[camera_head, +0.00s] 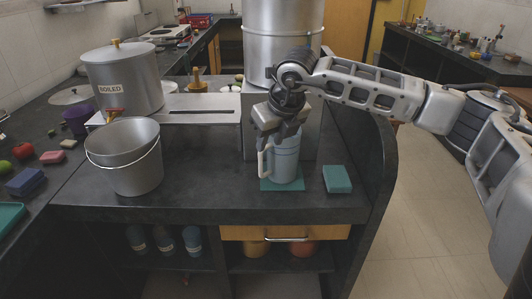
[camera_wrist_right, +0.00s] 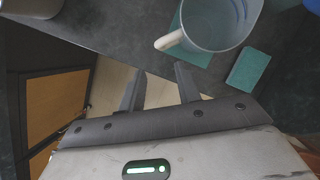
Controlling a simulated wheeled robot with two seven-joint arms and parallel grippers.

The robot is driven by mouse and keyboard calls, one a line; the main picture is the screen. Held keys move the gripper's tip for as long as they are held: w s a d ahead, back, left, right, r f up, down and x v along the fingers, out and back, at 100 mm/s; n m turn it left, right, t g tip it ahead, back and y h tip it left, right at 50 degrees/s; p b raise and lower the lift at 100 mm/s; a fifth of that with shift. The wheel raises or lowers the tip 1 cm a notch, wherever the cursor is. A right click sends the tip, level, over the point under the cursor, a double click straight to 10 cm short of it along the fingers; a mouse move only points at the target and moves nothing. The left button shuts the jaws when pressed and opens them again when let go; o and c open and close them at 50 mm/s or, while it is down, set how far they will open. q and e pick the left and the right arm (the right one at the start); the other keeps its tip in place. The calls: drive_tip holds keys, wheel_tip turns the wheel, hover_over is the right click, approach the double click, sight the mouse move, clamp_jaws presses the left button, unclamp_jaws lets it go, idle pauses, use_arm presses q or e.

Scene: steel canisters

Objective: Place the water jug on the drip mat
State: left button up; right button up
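The water jug (camera_head: 285,160), pale blue-grey with a light handle (camera_head: 263,161), stands upright on the teal drip mat (camera_head: 268,186) near the counter's front edge. In the right wrist view I look down into the open jug (camera_wrist_right: 215,25), with a bit of the mat (camera_wrist_right: 198,57) showing beside it. My right gripper (camera_head: 277,133) is above and in front of the jug in the head view, hiding part of its top. In the wrist view its fingers (camera_wrist_right: 160,72) are apart with nothing between them, and the handle lies just beyond the fingertips. My left gripper is not in view.
A teal sponge block (camera_head: 337,179) lies right of the mat. A tall steel canister (camera_head: 283,40) stands behind the jug. A steel bucket (camera_head: 130,165) and a pot labelled BOILED (camera_head: 124,80) stand to the left. Dark counter between bucket and mat is clear.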

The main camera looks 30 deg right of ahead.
drive_tip(key=s+a+f+n+g+y, duration=0.1)
drive_tip(key=s+a+f+y, duration=0.15)
drive_tip(key=a, duration=0.35)
drive_tip(key=s+a+f+g+y, duration=0.1)
drive_tip(key=s+a+y, duration=0.15)
drive_tip(key=a, duration=0.35)
drive_tip(key=s+a+f+n+g+y, duration=0.1)
drive_tip(key=s+a+y, duration=0.15)
drive_tip(key=a, duration=0.45)
drive_tip(key=s+a+r+m+t+y, duration=0.1)
drive_tip(key=s+a+r+m+y, duration=0.15)
drive_tip(key=a+y, duration=0.3)
drive_tip(key=s+a+r+m+t+y, duration=0.1)
drive_tip(key=s+a+m+y, duration=0.15)
drive_tip(key=a+y, duration=0.35)
drive_tip(key=w+d+f+m+t+h, duration=0.1)
drive_tip(key=d+f+m+t+h, duration=0.4)
drive_tip(key=m, duration=0.7)
drive_tip(key=d+f+m+t+h, duration=0.3)
drive_tip(key=f+m+t+h, duration=0.3)
drive_tip(key=m, duration=0.5)
drive_tip(key=s+d+f+m+g+h, duration=0.4)
drive_tip(key=s+f+m, duration=0.3)
drive_tip(key=s+f, duration=0.4)
wheel_tip(320, 180, down, 2)
drive_tip(key=shift+d+f+m+h, duration=0.1)
drive_tip(key=shift+d+m+h, duration=0.25)
drive_tip(key=shift+d, duration=0.45)
